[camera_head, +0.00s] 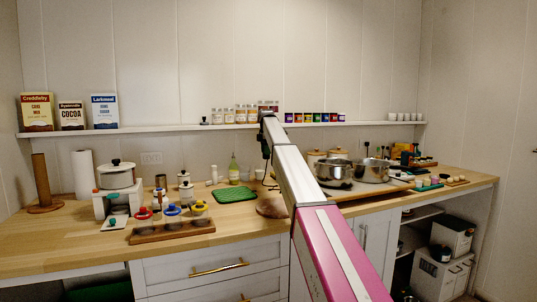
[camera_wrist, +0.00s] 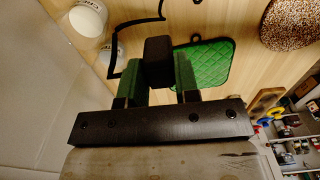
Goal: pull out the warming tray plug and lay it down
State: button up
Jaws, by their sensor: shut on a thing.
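The black plug (camera_wrist: 158,62) is a blocky piece between the green-padded fingers of my gripper (camera_wrist: 160,75) in the wrist view. My gripper is shut on it, over the wooden counter (camera_wrist: 235,22), with the wall (camera_wrist: 40,95) to the left. A thin black cord (camera_wrist: 140,22) bends beside the plug. The plug appears clear of the wall; whether it touches the counter I cannot tell. I cannot clearly make out the warming tray; two steel pots (camera_head: 334,169) (camera_head: 371,170) stand right of my arm.
A green quilted mat (camera_wrist: 203,65) lies close to the plug; it also shows in the head view (camera_head: 235,194). A brown speckled round mat (camera_wrist: 288,22) lies beyond.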

jog(key=shift+r, duration=2.2)
